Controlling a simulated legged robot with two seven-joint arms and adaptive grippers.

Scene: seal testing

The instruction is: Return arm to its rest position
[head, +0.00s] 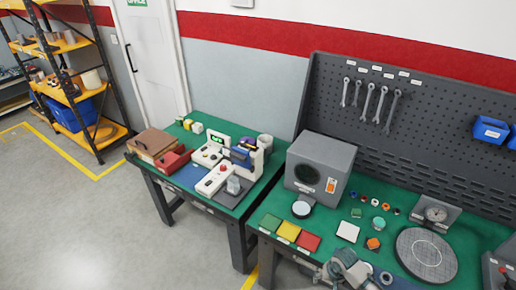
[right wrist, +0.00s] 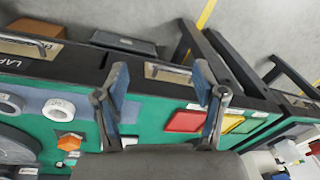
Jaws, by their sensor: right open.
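My right gripper (head: 346,271) shows at the bottom edge of the head view, at the front of the right table (head: 375,240), and is partly cut off by the frame. In the right wrist view my right gripper (right wrist: 160,75) has its two fingers wide apart with nothing between them. The table's front edge and a label plate on it lie behind the gap. My left gripper does not show in either view.
Red (head: 308,242), yellow (head: 288,231) and green (head: 270,222) squares lie left of the gripper. A grey box-shaped device (head: 318,170), a round dark plate (head: 426,254), a gauge (head: 436,214) and small parts stand on the table. A second table with devices (head: 215,180) is further left.

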